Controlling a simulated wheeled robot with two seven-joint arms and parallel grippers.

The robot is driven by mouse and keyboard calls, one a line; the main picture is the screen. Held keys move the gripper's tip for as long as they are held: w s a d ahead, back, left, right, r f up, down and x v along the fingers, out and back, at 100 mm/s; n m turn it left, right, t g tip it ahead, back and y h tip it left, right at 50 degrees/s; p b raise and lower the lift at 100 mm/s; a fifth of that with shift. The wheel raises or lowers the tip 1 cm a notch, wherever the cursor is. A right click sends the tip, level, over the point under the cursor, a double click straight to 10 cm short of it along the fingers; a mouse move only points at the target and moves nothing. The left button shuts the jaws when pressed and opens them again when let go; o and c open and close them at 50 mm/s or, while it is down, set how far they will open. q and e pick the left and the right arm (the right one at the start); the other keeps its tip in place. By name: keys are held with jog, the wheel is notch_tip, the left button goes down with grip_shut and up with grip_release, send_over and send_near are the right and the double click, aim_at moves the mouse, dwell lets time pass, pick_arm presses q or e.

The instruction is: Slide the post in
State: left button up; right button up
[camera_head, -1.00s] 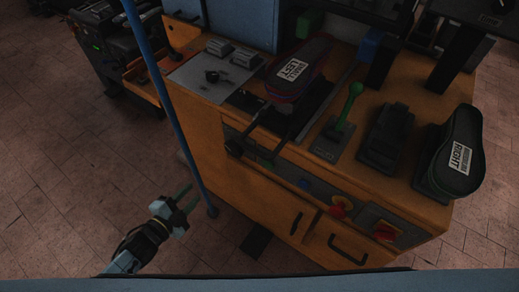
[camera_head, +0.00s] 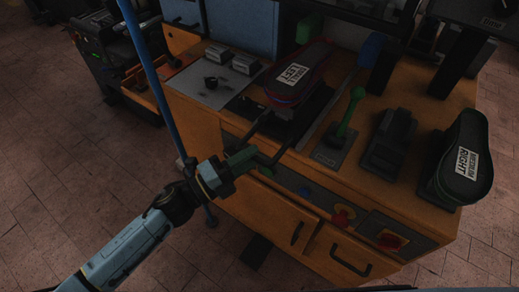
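The post (camera_head: 292,110) is a dark sliding carriage on the orange machine. It carries a black shoe form labelled "SMALL LEFT" (camera_head: 297,78) with a red lower edge. Two dark bars reach from it past the machine's front edge, at a handle (camera_head: 268,138). My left gripper (camera_head: 262,160), with green fingers, is at the front end of these bars, touching or very close. The fingers overlap the dark handle, so I cannot tell whether they are closed on it. My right gripper is not in view.
A green-knobbed lever (camera_head: 348,115) stands right of the post. A second shoe form labelled "RIGHT" (camera_head: 463,160) stands at the far right. Red buttons (camera_head: 342,217) and drawer handles are on the front. A blue pole (camera_head: 155,85) rises beside my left arm.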

pick_arm(q)
jog(key=shift+x, duration=1.6)
grip_shut()
